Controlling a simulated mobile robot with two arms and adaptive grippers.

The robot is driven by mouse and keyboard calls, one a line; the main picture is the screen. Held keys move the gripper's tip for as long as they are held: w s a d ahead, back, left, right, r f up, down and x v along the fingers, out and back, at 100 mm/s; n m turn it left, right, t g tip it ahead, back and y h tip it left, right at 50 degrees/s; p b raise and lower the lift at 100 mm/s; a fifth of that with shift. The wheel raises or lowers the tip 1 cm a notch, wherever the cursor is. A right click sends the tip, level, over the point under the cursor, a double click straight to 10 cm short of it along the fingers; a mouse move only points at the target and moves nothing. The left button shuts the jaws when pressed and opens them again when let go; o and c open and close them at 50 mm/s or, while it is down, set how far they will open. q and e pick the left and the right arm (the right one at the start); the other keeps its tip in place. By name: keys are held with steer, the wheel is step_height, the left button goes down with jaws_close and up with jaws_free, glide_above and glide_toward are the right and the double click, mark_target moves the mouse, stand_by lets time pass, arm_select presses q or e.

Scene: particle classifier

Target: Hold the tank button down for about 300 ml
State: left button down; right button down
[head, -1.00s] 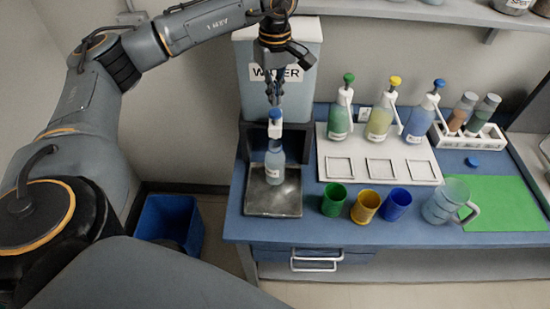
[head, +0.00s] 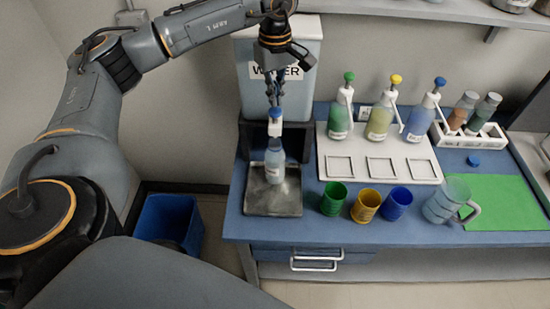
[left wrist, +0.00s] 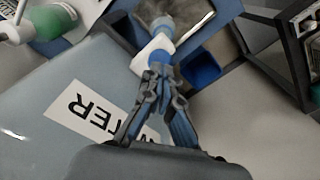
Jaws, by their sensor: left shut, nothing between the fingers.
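The grey-blue water tank (head: 300,85) stands at the back, its label partly covered by my left arm. On its front is a white dispenser (head: 275,129) with a blue button (head: 275,113) on top. My left gripper (head: 275,103) is shut and empty, pointing down with its fingertips at the button. In the left wrist view the fingertips (left wrist: 160,70) meet the dispenser (left wrist: 150,55) and hide most of the button; I cannot tell how far it is pressed. A clear bluish bottle (head: 275,162) stands upright under the dispenser; its water level is unclear. My right gripper is not in view.
The bottle stands on a dark tray (head: 258,205). Green (head: 333,199), yellow (head: 366,206) and blue (head: 396,204) cups and a clear jug (head: 445,200) stand to the right. Pump bottles stand on a white rack (head: 335,160) behind. A green mat (head: 500,210) lies at right.

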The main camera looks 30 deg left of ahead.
mark_target(275, 110)
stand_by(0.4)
arm_select(q)
steer(key=shift+f, duration=0.15)
steer(key=shift+f+b, duration=1.25)
steer(key=shift+f, duration=0.2)
steer(key=shift+r+p, duration=0.5)
steer(key=shift+r, duration=0.1)
step_height(275, 110, up, 6)
steer(key=p, duration=0.3)
steer(key=shift+p, duration=0.4)
